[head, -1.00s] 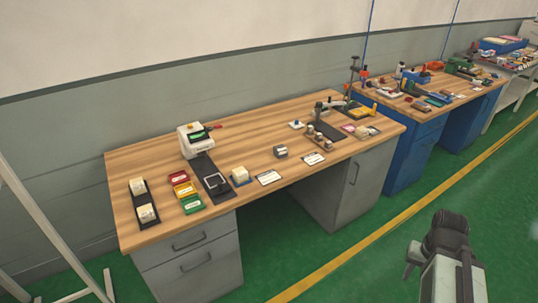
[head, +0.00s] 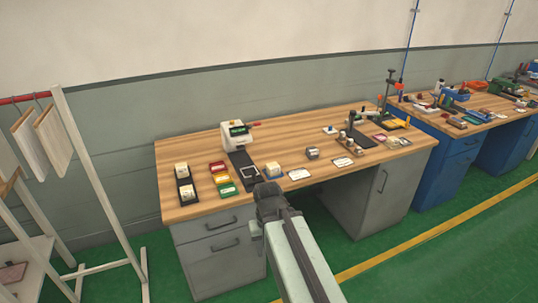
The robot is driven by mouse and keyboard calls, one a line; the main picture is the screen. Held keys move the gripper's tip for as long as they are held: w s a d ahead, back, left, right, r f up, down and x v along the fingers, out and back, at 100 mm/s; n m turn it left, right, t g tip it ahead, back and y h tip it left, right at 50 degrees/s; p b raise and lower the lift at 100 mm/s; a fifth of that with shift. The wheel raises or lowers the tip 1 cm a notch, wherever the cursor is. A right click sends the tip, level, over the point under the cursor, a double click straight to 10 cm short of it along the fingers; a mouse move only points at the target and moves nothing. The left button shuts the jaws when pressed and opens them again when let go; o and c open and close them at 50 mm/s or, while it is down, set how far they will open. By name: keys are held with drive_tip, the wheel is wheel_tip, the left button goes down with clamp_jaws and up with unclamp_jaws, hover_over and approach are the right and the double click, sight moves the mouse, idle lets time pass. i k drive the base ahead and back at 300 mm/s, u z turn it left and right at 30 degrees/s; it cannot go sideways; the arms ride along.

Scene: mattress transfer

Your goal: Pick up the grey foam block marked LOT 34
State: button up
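Several small blocks lie on the wooden bench (head: 222,143); any LOT 34 marking is too small to read. A small grey block (head: 312,153) sits near the bench's middle. A cream-topped block (head: 272,170) with a blue base or pad sits left of it. Two pale blocks, one further back (head: 181,169) and one nearer (head: 187,192), sit on a black tray (head: 183,181) at the left. My gripper (head: 268,190) appears over the bench's front edge, below the cream-topped block in the picture. Its fingers are too small and dark to read, and no block shows in it.
A white-and-dark device (head: 236,133) stands behind a black strip. Red, yellow and green trays (head: 222,178) lie beside it. White cards (head: 299,174) lie near the front edge. A clamp stand (head: 388,95) rises at the right. A white rack (head: 97,180) stands left of the bench.

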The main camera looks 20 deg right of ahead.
sight(313, 152)
drive_tip(key=u, duration=0.1)
drive_tip(key=i, duration=1)
drive_tip(key=z, duration=0.05)
